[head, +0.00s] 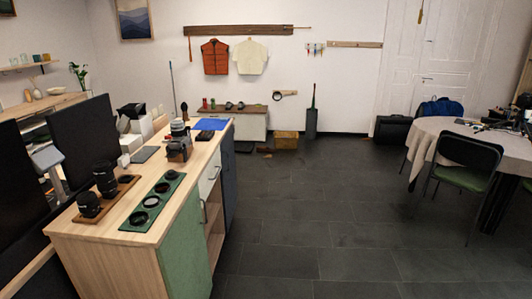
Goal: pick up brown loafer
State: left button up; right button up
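A small brown shape (265,150) lies on the dark floor at the far side of the room, in front of a low bench. It may be the brown loafer, but it is too small to tell for sure. A brown box (286,140) stands just right of it, by the wall. Neither of my grippers shows in the head view.
A wooden counter (90,235) with lenses and a camera (178,150) fills the left front. A low bench (245,121) stands at the back wall. A round table (440,128) and a black chair (468,165) stand at the right. The middle of the tiled floor (325,210) is clear.

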aim_at(266, 149)
jog(key=i+z, duration=0.3)
jog(key=i, duration=0.8)
jog(key=i+u, duration=0.15)
jog(key=i, duration=0.85)
jog(key=i+l+u, duration=0.15)
jog(key=i, duration=2.9)
jog(key=i+u, duration=0.15)
jog(key=i, duration=0.5)
jog(key=i+l+u, duration=0.15)
jog(key=i, duration=0.5)
jog(key=i+l+u, duration=0.15)
jog(key=i, duration=0.5)
jog(key=i+j+u, duration=0.25)
jog(key=i+u, duration=0.2)
jog(key=i+j+u, duration=0.1)
jog(key=i+u, duration=0.3)
jog(key=i+l+u, duration=0.1)
jog(key=i+u, duration=0.35)
jog(key=i+l+u, duration=0.4)
jog(key=i, duration=0.15)
jog(key=i+j+z, duration=0.2)
jog(key=i, duration=0.4)
jog(key=i+j+z, duration=0.25)
jog(key=i+j, duration=0.2)
jog(key=i, duration=0.1)
